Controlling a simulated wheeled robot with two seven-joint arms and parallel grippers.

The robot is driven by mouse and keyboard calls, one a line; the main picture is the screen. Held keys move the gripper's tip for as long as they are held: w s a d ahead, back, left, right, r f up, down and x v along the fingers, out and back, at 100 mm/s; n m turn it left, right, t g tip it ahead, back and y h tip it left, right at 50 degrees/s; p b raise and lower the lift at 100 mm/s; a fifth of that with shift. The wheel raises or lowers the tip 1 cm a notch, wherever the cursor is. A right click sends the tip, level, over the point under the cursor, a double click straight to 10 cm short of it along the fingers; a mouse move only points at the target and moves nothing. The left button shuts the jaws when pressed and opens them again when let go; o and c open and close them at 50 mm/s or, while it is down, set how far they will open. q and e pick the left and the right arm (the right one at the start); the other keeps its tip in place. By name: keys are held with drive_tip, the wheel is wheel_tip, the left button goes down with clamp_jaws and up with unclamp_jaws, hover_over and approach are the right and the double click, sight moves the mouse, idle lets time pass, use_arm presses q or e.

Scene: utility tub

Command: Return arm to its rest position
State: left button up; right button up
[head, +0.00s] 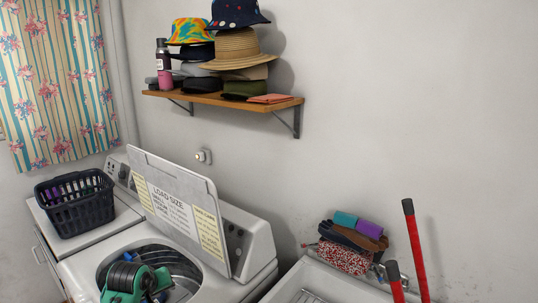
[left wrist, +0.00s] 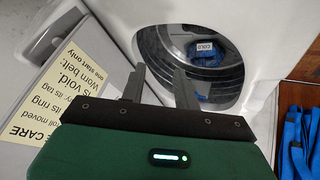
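My left gripper (left wrist: 160,75) shows in the left wrist view with its two grey fingers apart and nothing between them. Its fingers point toward the round opening of the washer (left wrist: 190,45). A blue item with a small label reading "COLD" (left wrist: 203,48) lies inside the drum, apart from the fingers. In the head view, green and black parts of my arm are over the top opening of the washer (head: 85,270); the fingertips cannot be made out there. My right gripper is in neither view.
The washer's raised lid (head: 180,200) stands behind the opening. A dark basket (head: 75,205) sits to the left. Blue strips (left wrist: 300,135) show at right.

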use_arm(q)
drive_tip(key=s+d+f+m+g, duration=0.1)
drive_tip(key=s+d+f+m, duration=0.1)
drive_tip(key=s+f, duration=0.5)
drive_tip(key=s+d+f+m+g, duration=0.1)
drive_tip(key=s+d+f+m, duration=0.15)
drive_tip(key=s, duration=0.85)
drive_tip(key=s+d+m+g, duration=0.2)
drive_tip(key=s+d+m, duration=0.1)
drive_tip(key=s, duration=1.8)
wheel_tip(320, 180, down, 31)
drive_tip(key=s+g, duration=0.1)
drive_tip(key=s+a+f, duration=0.2)
drive_tip(key=s+f, duration=0.7)
drive_tip(key=f, duration=0.1)
drive_tip(key=s+a+f+g, duration=0.1)
drive_tip(key=s+f, duration=0.9)
drive_tip(key=shift+s+a+f+y+b, duration=0.2)
drive_tip(key=shift+a+f+y+b, duration=0.1)
drive_tip(key=shift+a+b, duration=0.1)
